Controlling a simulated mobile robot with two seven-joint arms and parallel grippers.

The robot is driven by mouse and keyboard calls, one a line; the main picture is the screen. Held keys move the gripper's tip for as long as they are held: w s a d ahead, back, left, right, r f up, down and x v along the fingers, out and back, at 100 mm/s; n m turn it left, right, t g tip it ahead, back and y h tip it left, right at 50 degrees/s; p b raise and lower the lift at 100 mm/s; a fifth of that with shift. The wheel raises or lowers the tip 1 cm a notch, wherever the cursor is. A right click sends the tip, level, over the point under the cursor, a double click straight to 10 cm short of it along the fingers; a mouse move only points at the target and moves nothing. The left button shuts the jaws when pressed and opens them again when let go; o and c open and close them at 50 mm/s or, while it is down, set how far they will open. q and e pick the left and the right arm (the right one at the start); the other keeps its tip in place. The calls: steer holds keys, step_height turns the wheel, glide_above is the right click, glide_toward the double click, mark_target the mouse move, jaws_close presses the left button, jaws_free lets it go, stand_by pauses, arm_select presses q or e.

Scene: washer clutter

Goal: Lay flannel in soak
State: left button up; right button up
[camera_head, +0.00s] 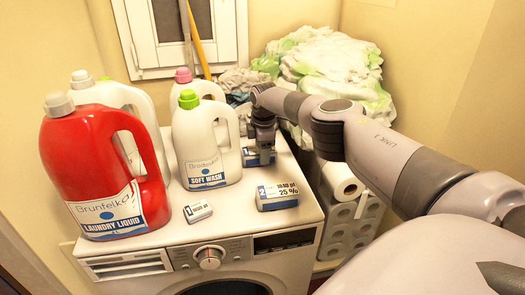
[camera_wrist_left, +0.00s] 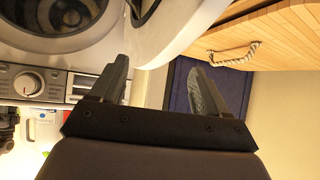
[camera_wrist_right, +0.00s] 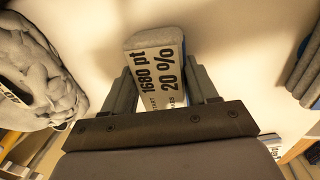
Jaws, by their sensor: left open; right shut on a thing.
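My right gripper (camera_head: 262,140) is low over the back right of the washing machine top. A crumpled grey cloth (camera_head: 243,80) lies behind; I cannot tell which thing is the flannel. No soak container is recognizable. My left gripper (camera_wrist_left: 160,95) is open and empty in the left wrist view, and out of the head view.
A red bottle (camera_head: 100,175), a white green-capped bottle (camera_head: 207,140) and other white bottles crowd the washing machine's (camera_head: 150,238) left and back. Another labelled block (camera_head: 277,196) and a small box (camera_head: 198,211) lie in front. White-green cloths (camera_head: 330,65) and paper rolls (camera_head: 342,180) stand right.

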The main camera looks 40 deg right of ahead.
steer(key=shift+f, duration=0.2)
steer(key=o, duration=1.1)
steer(key=shift+c, duration=0.2)
steer(key=shift+r, duration=0.15)
